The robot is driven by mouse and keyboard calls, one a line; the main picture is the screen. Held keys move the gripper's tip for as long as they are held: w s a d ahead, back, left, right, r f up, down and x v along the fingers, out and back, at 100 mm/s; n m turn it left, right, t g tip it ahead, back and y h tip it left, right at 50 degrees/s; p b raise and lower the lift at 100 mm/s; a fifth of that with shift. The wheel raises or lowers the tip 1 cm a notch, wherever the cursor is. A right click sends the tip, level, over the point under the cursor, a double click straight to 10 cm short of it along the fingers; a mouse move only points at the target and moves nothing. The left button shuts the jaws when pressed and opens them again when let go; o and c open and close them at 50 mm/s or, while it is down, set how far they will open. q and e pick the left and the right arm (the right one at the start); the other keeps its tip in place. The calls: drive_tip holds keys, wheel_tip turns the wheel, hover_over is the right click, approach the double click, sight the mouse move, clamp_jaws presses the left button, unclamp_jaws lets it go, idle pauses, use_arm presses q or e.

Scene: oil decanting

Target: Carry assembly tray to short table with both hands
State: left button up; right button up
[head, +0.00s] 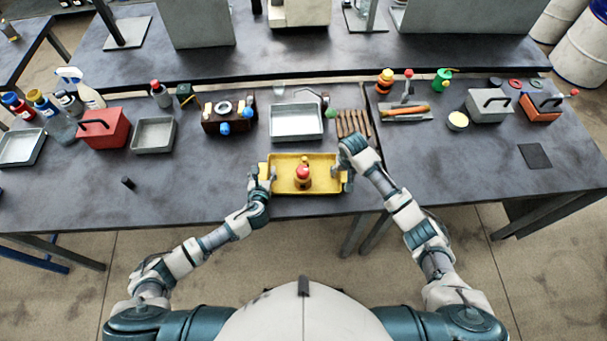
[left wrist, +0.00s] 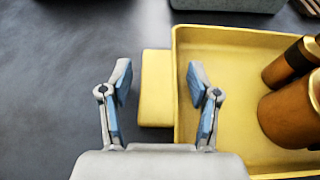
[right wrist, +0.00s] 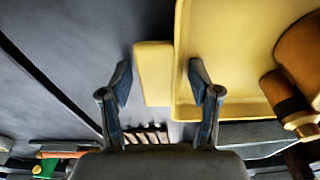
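The yellow assembly tray (head: 284,188) lies near the front edge of the dark table, with a brass-coloured part with a red top (head: 303,174) standing in it. My left gripper (head: 262,176) is at the tray's left end. In the left wrist view my left gripper (left wrist: 160,90) is open, its fingers on either side of the tray's yellow end handle (left wrist: 156,88). My right gripper (head: 346,174) is at the tray's right end. In the right wrist view my right gripper (right wrist: 160,88) is open around the other yellow handle (right wrist: 153,72). Contact with the handles cannot be told.
Behind the tray stand a grey metal tray (head: 296,136), a dark block with blue knobs (head: 224,128) and several wooden-handled tools (head: 353,122). A red toolbox (head: 103,128) is at the left, a grey toolbox (head: 489,107) at the right. The table surface left of the tray is mostly clear.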

use_arm(q)
clamp_jaws()
use_arm(e)
drive_tip(key=shift+s, duration=0.1)
clamp_jaws()
use_arm(q)
drive_tip(key=shift+r, duration=0.15)
